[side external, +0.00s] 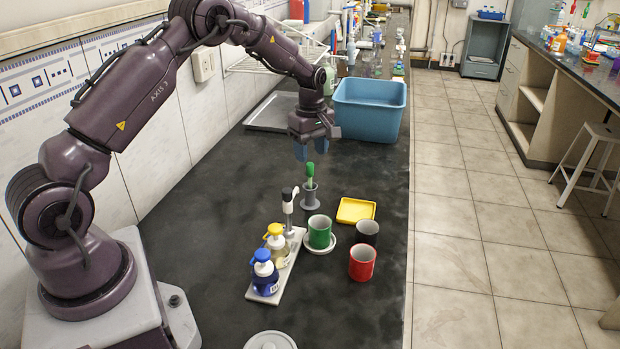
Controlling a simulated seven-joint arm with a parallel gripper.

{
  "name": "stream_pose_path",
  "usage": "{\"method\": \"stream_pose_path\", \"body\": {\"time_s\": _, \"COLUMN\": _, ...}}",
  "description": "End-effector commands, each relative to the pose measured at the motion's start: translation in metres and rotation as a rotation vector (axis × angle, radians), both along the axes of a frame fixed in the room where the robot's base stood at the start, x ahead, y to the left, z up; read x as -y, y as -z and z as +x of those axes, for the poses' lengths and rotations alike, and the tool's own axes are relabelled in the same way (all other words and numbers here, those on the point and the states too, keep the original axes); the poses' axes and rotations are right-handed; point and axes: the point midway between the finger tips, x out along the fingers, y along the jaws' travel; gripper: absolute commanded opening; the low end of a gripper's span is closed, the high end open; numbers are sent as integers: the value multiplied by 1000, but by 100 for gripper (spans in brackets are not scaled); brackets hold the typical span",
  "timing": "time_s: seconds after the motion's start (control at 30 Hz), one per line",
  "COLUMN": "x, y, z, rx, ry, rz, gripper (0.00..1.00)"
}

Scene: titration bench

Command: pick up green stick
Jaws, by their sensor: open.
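The green stick (310,169) stands upright in a small grey holder (310,197) on the black bench. Its top end is darker green and its lower end is hidden in the holder. My gripper (311,151) points down just above the stick, with its blue-grey fingers open and apart. The stick's top appears just below the fingers, and nothing shows between them. From this one view I cannot tell how exactly the gripper lines up with the stick.
Close by stand a stirrer stand (289,212), green mug (319,232), black mug (366,232), red mug (362,263), yellow tray (356,210), yellow-capped bottle (277,245) and blue bottle (265,274). A blue tub (370,108) stands behind the gripper.

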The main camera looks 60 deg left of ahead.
Motion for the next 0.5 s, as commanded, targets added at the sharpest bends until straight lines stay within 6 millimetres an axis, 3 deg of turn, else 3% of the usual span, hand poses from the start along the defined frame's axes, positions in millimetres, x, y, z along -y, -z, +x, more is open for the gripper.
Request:
{"method": "stream_pose_path", "body": {"time_s": 0.1, "x": 0, "y": 16, "z": 0, "rx": -1, "ry": 1, "rz": -1, "gripper": 50}}
{"method": "stream_pose_path", "body": {"time_s": 0.27, "x": 1, "y": 26, "z": -1, "rx": -1, "ry": 1, "rz": -1, "gripper": 50}}
{"method": "stream_pose_path", "body": {"time_s": 0.5, "x": 5, "y": 60, "z": -6, "rx": -3, "ry": 0, "rz": -2, "gripper": 50}}
